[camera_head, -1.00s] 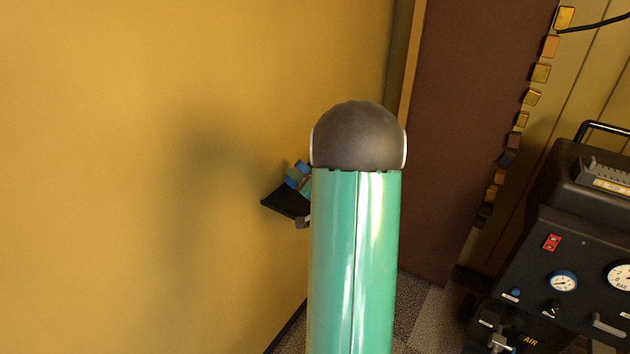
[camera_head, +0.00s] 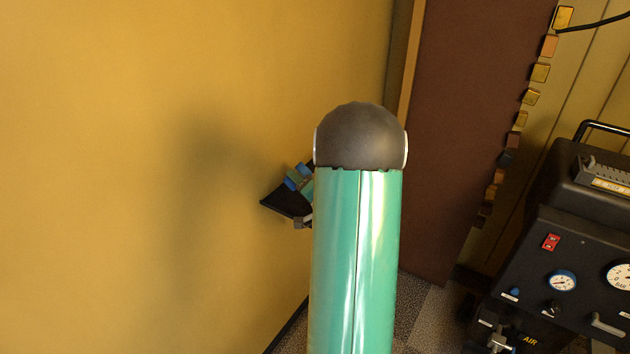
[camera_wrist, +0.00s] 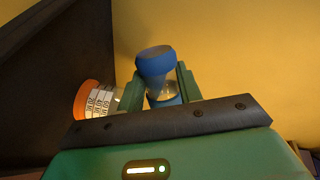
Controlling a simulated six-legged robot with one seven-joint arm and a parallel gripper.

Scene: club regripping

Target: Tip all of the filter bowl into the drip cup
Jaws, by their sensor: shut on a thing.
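My gripper (camera_wrist: 158,88) shows in the wrist view, its two green fingers on either side of a blue-topped piece with a clear lower part, which I take for the filter bowl (camera_wrist: 156,62). The gripper is shut on it. A clear graduated cup with an orange rim, likely the drip cup (camera_wrist: 101,100), lies left of the left finger and looks tilted in this view. I cannot see the contents of the bowl. In the head view, my green arm hides most of the gripper; a small blue part (camera_head: 298,177) shows at its left edge.
A yellow wall (camera_head: 120,180) fills the left, close to the gripper. A dark brown panel (camera_head: 470,120) stands behind my arm. A black machine with gauges (camera_head: 562,280) stands at the right. A dark sloping surface (camera_wrist: 70,80) shows left in the wrist view.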

